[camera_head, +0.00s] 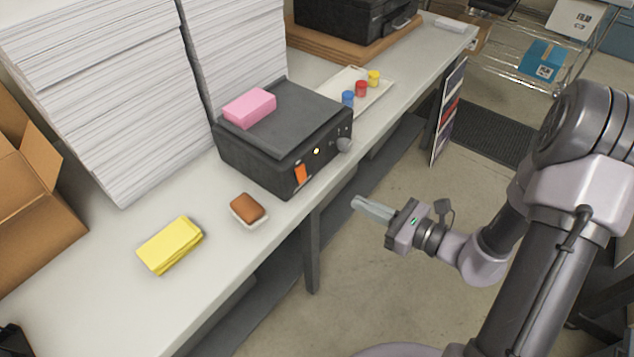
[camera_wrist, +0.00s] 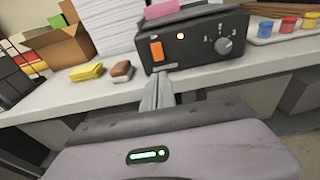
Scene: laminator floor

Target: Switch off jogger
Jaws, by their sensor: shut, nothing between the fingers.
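The jogger (camera_head: 284,135) is a black box on the grey-white bench. My gripper (camera_head: 357,203) is shut and empty, in front of the bench edge and apart from the jogger. Its fingers (camera_wrist: 158,80) point toward the panel, below the switch.
Tall paper stacks (camera_head: 100,80) stand behind.

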